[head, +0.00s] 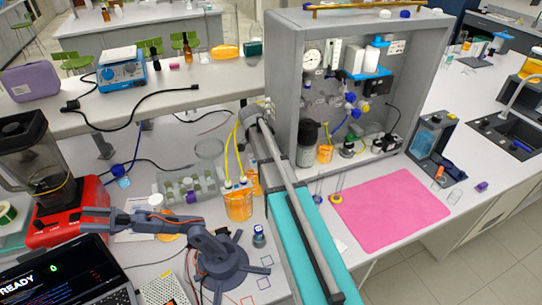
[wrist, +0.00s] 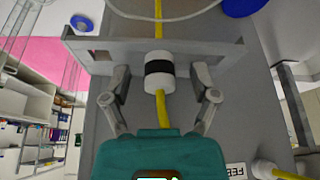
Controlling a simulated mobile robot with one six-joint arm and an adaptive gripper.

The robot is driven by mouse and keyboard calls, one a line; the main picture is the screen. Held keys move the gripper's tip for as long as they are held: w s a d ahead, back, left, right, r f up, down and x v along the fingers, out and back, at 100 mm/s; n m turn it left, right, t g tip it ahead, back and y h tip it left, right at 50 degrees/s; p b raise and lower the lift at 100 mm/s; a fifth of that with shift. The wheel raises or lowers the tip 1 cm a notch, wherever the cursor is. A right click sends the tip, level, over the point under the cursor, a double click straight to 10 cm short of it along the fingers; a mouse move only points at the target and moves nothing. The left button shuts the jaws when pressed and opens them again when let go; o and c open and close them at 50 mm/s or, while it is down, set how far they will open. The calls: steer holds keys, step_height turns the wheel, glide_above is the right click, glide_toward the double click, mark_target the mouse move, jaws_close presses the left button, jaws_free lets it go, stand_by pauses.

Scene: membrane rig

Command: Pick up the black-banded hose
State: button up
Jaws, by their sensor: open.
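In the wrist view, the black-banded hose (wrist: 159,72) is a yellow hose with a white cylindrical end piece that carries a wide black band. It sits in front of a grey bracket (wrist: 110,52), and yellow tubing shows above and below the end piece. My gripper (wrist: 161,76) is open, with one finger on each side of the white end piece and a visible gap on both sides. In the head view my arm reaches to the left side of the grey cabinet (head: 279,75); the black band and my fingertips cannot be made out there.
A second white-ended yellow hose (wrist: 268,169) lies at the lower right of the wrist view, near a label reading "FEE...". In the head view, yellow hoses run to an orange-filled beaker (head: 239,206). A pink mat (head: 392,213) lies on the bench right of my arm.

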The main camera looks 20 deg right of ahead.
stand_by(0.5)
steer(key=c, duration=1)
